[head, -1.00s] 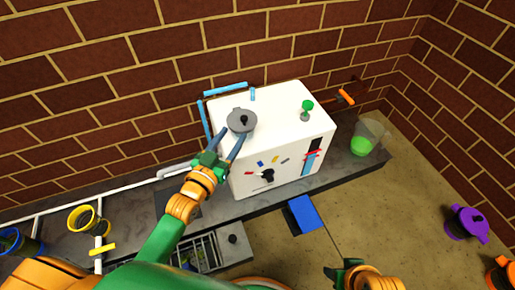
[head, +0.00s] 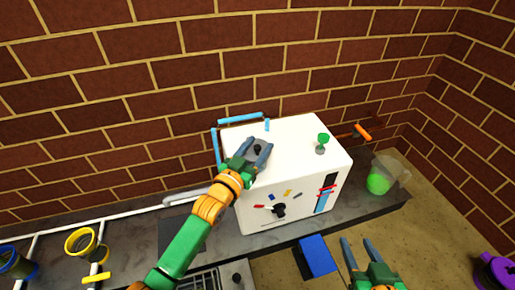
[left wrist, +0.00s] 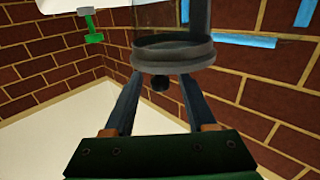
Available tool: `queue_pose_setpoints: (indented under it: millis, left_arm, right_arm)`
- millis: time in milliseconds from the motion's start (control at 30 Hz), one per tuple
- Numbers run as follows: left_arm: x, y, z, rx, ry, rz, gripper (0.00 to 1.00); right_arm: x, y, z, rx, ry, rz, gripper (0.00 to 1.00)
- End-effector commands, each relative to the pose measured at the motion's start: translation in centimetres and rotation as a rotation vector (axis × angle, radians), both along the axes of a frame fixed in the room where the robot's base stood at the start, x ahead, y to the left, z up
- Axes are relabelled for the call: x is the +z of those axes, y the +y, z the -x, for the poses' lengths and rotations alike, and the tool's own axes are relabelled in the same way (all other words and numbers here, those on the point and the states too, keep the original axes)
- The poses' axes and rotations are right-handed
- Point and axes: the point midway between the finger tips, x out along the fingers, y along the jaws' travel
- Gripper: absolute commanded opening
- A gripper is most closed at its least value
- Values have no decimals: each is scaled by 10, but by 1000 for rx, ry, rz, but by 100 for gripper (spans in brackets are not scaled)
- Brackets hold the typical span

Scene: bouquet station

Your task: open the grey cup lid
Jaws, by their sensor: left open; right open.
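The grey cup lid (head: 256,142) with its black knob (head: 257,149) sits on top of the white box at its left side. My left gripper (head: 260,145) is open over the lid, its fingers on either side of the knob. In the left wrist view, which looks upside down, the grey lid (left wrist: 172,52) and black knob (left wrist: 160,84) show between the open fingers (left wrist: 161,82). I cannot tell whether the fingers touch the knob. My right gripper (head: 359,242) is open and empty at the lower right, in front of the box.
The white box (head: 300,185) stands on a dark ledge against a brick wall. A green knob (head: 322,139) stands on its top right. Blue pipes (head: 240,118) run behind the lid. A clear cup with green contents (head: 380,182) is right, a blue block (head: 318,255) in front.

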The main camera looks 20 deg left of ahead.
Motion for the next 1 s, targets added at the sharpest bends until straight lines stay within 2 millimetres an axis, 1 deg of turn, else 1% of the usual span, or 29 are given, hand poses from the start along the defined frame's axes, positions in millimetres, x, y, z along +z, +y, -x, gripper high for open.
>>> queue_pose_setpoints:
  millis: [233,267,300,367,400,433,467,1000]
  left_arm:
    - [0,0,0,0,0,0,56]
    - [0,0,0,0,0,0,51]
    - [0,0,0,0,0,0,40]
    - [0,0,0,0,0,0,24]
    - [0,0,0,0,0,0,13]
    - [0,0,0,0,0,0,5]
    - [0,0,0,0,0,0,0]
    - [0,0,0,0,1,0,0]
  right_arm:
    - [1,0,-1,0,-7,-1,50]
    - [1,0,-1,0,-7,-1,50]
    - [1,0,-1,0,-7,-1,50]
    - [1,0,-1,0,-6,-1,50]
    - [1,0,-1,0,-6,-1,50]
    - [1,0,-1,0,-6,-1,50]
    - [1,0,-1,0,-6,-1,50]
    - [1,0,0,1,-4,-1,50]
